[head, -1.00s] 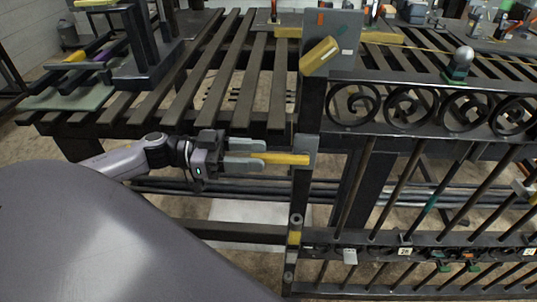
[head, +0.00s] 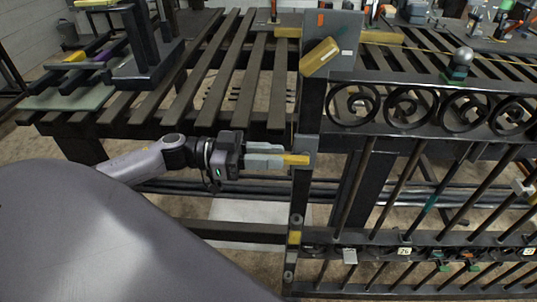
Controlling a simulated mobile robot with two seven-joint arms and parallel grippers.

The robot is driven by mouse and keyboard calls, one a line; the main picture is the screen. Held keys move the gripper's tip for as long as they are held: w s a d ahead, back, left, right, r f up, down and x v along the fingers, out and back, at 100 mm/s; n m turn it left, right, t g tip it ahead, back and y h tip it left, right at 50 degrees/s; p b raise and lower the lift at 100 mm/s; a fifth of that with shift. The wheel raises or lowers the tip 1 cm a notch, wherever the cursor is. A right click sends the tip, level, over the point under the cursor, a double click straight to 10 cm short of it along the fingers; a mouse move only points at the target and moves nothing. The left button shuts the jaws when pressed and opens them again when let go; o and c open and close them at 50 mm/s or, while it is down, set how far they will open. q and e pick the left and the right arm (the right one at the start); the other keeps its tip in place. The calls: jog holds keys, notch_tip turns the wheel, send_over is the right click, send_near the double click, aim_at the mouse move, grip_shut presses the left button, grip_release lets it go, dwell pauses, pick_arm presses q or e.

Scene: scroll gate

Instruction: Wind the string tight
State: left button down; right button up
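A thin yellow string (head: 430,47) runs along the top of the slatted bench toward the grey plate (head: 338,28) on the gate's left post. A yellow block (head: 319,57) sits tilted on that plate. Lower on the post, a yellow bar (head: 297,159) sticks out to the left from a grey bracket (head: 306,145). My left gripper (head: 284,155) reaches in from the left with its grey fingers at the bar, covering its left part. Whether they press on it cannot be told. My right gripper is not in view.
The iron gate with scrolls (head: 407,105) and slanted bars fills the right side. A silver-topped knob (head: 462,57) stands on its top rail. The slatted bench (head: 200,80) lies behind, and a dark stand (head: 146,62) is at upper left.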

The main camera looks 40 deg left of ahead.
aim_at(294, 163)
pick_arm(q)
jog(key=shift+f+t+h+b, duration=0.8)
jog(key=shift+f+h+b, duration=0.5)
jog(key=shift+b, duration=0.9)
jog(key=h+b, duration=0.1)
jog(key=b, duration=0.1)
jog(key=f+t+h+b, duration=0.1)
jog(key=b, duration=0.1)
jog(key=shift+w+d+f+t+h, duration=0.2)
jog(key=shift+d+f+t+h, duration=0.1)
jog(key=shift+d+f+h+b, duration=0.1)
jog(key=shift+h+b, duration=0.3)
jog(key=shift+b, duration=0.4)
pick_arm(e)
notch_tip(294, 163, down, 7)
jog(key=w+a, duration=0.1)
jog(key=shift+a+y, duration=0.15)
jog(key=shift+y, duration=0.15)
pick_arm(q)
jog(key=shift+w+t, duration=0.1)
jog(key=shift+t, duration=0.2)
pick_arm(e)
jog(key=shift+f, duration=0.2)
pick_arm(q)
jog(key=c, duration=1.1)
grip_release()
